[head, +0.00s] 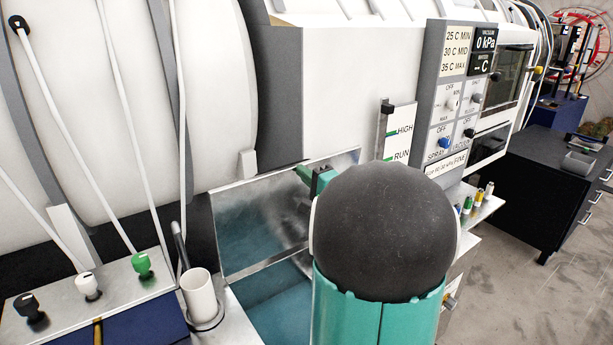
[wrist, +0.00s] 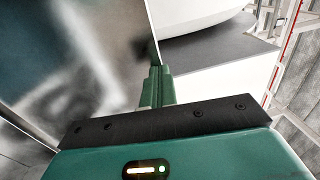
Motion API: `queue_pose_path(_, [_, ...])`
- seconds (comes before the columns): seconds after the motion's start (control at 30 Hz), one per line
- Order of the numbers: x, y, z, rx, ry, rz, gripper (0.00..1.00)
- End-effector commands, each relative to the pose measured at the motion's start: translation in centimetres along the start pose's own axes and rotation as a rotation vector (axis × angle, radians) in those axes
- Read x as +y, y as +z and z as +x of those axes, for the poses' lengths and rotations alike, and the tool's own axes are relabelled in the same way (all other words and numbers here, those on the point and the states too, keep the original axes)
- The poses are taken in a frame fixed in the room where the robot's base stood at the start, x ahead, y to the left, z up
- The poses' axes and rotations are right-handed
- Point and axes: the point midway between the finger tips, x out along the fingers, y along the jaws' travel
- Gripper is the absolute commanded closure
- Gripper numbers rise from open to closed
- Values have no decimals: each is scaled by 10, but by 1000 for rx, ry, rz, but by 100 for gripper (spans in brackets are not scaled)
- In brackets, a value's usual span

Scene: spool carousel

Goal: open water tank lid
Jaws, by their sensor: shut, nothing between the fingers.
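The water tank lid (head: 245,225) is a shiny metal panel, raised and tilted up against the white machine in the head view. Below its lower edge the teal inside of the water tank (head: 283,312) shows. My gripper (head: 304,174) is at the lid's upper right part, its green fingers mostly hidden behind my dark round arm joint. In the wrist view the shut, empty fingers (wrist: 157,82) are beside the edge of the blurred metal panel (wrist: 85,55). I cannot tell whether they touch it.
A white cup (head: 199,298) stands in a holder left of the tank. A metal block with black, white and green knobs (head: 92,292) is at the lower left. A control panel (head: 452,95) and a HIGH/RUN gauge (head: 397,140) are at the right. Open floor lies far right.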

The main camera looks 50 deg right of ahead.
Motion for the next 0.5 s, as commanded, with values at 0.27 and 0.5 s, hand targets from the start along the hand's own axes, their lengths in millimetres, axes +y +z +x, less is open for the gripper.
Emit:
queue_pose_path(0.27, [-3, 2, 28, -7, 81, -2, 100])
queue_pose_path(0.5, [-3, 1, 54, -3, 169, -2, 100])
